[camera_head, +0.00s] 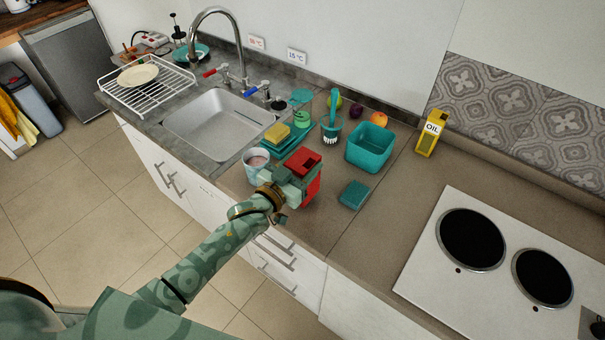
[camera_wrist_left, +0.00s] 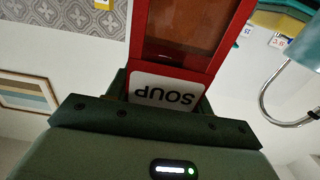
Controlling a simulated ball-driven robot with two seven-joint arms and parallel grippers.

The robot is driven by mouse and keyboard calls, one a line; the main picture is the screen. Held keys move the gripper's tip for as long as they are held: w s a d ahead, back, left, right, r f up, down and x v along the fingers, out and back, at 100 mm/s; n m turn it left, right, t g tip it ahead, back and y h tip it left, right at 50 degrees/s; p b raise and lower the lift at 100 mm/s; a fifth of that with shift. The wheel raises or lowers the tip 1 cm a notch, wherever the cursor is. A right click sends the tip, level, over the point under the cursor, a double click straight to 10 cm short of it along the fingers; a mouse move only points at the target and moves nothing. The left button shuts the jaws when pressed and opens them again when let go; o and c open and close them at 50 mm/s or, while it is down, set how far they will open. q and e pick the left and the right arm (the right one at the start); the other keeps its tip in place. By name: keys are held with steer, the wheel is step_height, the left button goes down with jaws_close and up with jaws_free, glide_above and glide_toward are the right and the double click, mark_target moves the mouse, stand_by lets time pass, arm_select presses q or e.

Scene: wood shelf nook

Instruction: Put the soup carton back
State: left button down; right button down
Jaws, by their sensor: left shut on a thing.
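The soup carton (camera_head: 312,188) is red, and my left gripper (camera_head: 293,181) is shut on it at the counter, right of a light cup. Part of the carton is hidden behind the gripper in the head view. In the left wrist view the carton (camera_wrist_left: 178,62) fills the upper middle, with its white "SOUP" label upside down between the jaws. I cannot tell whether the carton touches the counter. My right gripper is in neither view.
A cup (camera_head: 256,163) stands close left of the carton. A teal sponge (camera_head: 354,194) lies right of it, and a teal bin (camera_head: 369,150) stands behind. A yellow oil carton (camera_head: 432,134) stands by the wall. The stove (camera_head: 470,285) is at the right, the sink (camera_head: 215,125) at the left.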

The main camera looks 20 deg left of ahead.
arm_select(q)
steer(key=shift+f, duration=1.25)
steer(key=shift+s, duration=0.1)
steer(key=shift+f+b, duration=0.15)
steer(key=shift+b, duration=0.15)
steer(key=c, duration=0.6)
jaws_free()
